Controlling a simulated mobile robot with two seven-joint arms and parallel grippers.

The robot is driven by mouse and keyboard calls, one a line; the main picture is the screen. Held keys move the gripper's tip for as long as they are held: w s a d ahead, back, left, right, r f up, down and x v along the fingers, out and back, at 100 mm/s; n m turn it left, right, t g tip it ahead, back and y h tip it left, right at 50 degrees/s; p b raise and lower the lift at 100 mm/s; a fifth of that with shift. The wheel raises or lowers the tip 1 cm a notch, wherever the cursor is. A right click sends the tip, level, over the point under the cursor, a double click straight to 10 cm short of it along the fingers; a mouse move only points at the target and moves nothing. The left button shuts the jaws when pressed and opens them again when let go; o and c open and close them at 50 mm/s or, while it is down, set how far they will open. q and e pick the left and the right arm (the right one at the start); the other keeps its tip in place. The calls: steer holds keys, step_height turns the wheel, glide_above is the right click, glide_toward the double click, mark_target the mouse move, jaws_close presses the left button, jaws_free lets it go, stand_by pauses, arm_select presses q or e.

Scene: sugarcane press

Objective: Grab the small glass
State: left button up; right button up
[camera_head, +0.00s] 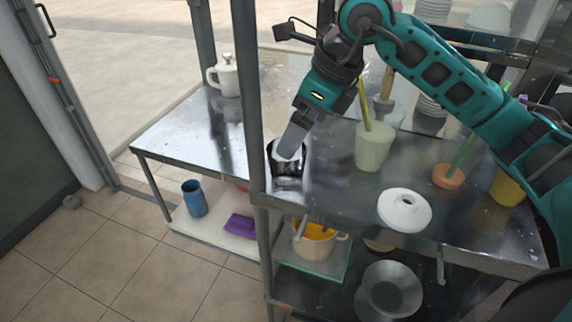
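A small dark, shiny cup-shaped vessel (288,167) stands on the metal counter, just right of the grey post; it looks like the small glass, but I cannot tell its material for sure. My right gripper (290,146) comes down from the upper right, its grey fingers pointing down at the vessel's mouth. The fingertips overlap the vessel's upper part in the picture. I cannot tell whether they touch it or how far apart they are. My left gripper is out of view.
A pale green cup (374,149) with a stick and a white round lid (404,209) stand on the counter to the right. A grey upright post (248,90) rises close left of the vessel. A white pot (226,77) stands on the left table.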

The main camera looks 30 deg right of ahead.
mark_target(287, 164)
steer(key=x, duration=0.6)
steer(key=shift+a+f, duration=0.2)
steer(key=shift+a, duration=0.05)
steer(key=shift+c, duration=0.2)
steer(key=c, duration=1)
steer(key=shift+r, duration=0.1)
